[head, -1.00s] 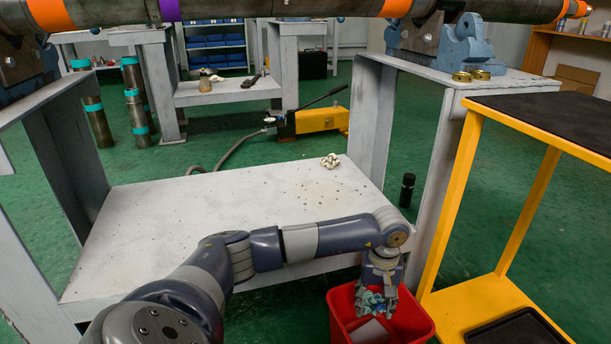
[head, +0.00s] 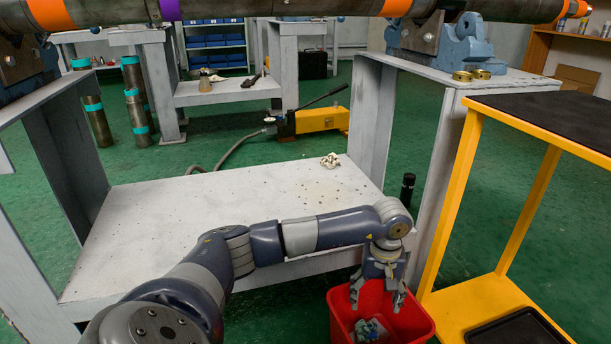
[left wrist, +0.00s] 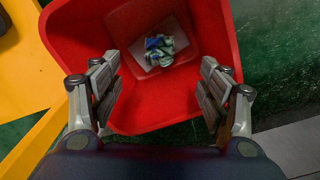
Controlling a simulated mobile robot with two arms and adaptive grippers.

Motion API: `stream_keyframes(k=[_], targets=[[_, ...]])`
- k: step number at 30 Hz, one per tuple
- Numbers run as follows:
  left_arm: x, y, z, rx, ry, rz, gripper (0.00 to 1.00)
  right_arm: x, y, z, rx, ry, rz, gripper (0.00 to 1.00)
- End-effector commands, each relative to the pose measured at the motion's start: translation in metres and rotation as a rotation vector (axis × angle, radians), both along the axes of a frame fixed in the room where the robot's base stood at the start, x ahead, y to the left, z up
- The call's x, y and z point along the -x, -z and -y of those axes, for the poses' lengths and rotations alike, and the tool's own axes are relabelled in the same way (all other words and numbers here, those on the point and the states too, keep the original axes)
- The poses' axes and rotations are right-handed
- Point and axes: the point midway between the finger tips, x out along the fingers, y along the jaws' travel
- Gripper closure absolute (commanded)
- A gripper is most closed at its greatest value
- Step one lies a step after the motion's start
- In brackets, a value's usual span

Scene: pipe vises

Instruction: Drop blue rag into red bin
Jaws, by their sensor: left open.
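The blue rag (head: 369,330) lies crumpled inside the red bin (head: 416,322), low in it. In the left wrist view the rag (left wrist: 160,49) rests on a pale flat piece at the bottom of the bin (left wrist: 85,45). The rag shows blue, with pale and greenish parts. My left gripper (head: 378,304) is open and empty, pointing down over the bin's opening. In the left wrist view its two fingers (left wrist: 160,88) are spread apart, with the rag beyond them and not touching. My right gripper is not in view.
A yellow cart (head: 457,215) with a black top stands right of the bin. A dark bottle (head: 407,190) stands on the green floor behind the bin.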

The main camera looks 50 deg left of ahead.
Motion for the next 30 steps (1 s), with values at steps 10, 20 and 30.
stream_keyframes(k=[10,20,30], targets=[[-0.001,-0.074,-0.001,-0.001,-0.001,0.004,0.3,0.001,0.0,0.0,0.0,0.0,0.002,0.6],[0.0,-0.099,-0.001,-0.001,-0.001,-0.001,0.3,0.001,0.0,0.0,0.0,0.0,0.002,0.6],[0.0,-0.099,-0.001,-0.001,-0.001,-0.001,0.3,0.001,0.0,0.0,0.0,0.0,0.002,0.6]])
